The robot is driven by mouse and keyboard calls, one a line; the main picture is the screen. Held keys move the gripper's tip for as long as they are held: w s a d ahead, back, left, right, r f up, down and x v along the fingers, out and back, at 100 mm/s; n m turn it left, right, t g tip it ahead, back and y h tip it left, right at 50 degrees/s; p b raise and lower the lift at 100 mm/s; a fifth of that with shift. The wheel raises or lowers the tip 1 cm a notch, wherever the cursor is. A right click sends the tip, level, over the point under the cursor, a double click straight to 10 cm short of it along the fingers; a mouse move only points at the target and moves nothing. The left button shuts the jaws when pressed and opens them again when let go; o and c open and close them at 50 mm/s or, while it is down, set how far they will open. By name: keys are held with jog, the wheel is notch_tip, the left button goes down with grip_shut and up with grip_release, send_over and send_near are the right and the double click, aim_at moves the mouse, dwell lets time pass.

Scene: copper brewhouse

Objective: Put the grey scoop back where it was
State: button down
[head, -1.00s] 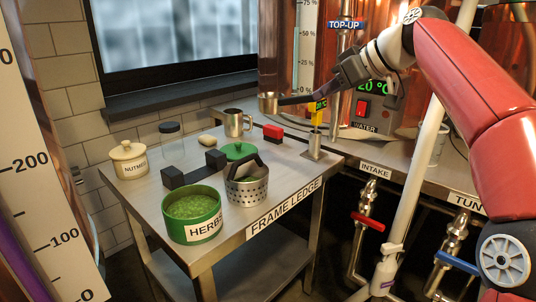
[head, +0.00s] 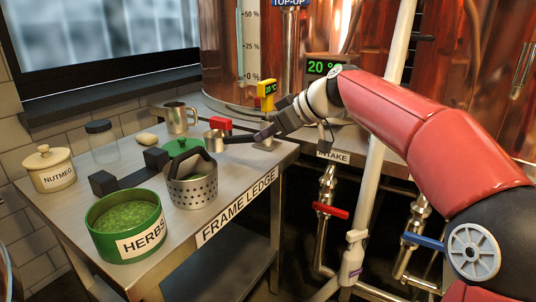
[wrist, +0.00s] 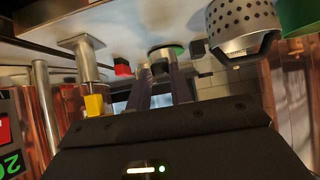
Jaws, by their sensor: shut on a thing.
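The grey scoop, a small metal cup (head: 217,141) on a dark handle (head: 243,137), is held level low over the right part of the steel ledge table. My gripper (head: 268,130) is shut on the handle, with the cup pointing left. In the wrist view the cup (wrist: 164,58) shows beyond my two fingers (wrist: 160,92). I cannot tell whether the cup touches the table. A black two-block rack (head: 130,174) lies empty on the table, left of the scoop. A steel post with a square base (wrist: 84,48) stands close to my gripper; it is mostly hidden in the head view.
The perforated basket (head: 192,192), green lid (head: 184,147) and red block (head: 220,124) stand close to the scoop. A steel mug (head: 178,118), glass jar (head: 102,143), nutmeg jar (head: 50,170) and green herbs tin (head: 126,224) stand around the rack. A white pipe (head: 377,165) rises right of the table.

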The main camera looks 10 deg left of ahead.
jog(key=shift+f+b, duration=0.35)
jog(key=shift+f, duration=1.7)
jog(key=c, duration=1.3)
grip_release()
jog(key=shift+o, duration=0.2)
jog(key=v, duration=1.2)
jog(key=s+d+f+m+t+h, duration=0.1)
jog(key=s+d+f+m+h, duration=0.4)
jog(key=s+d+f, duration=0.3)
jog(key=s+d+f+m+h, duration=0.4)
jog(key=s+d+f+m, duration=0.4)
jog(key=s+f, duration=0.6)
jog(key=s, duration=0.5)
jog(key=shift+d+f+m+t+h, duration=0.2)
jog(key=shift+m+t+h, duration=0.1)
jog(key=shift+t+h, duration=0.1)
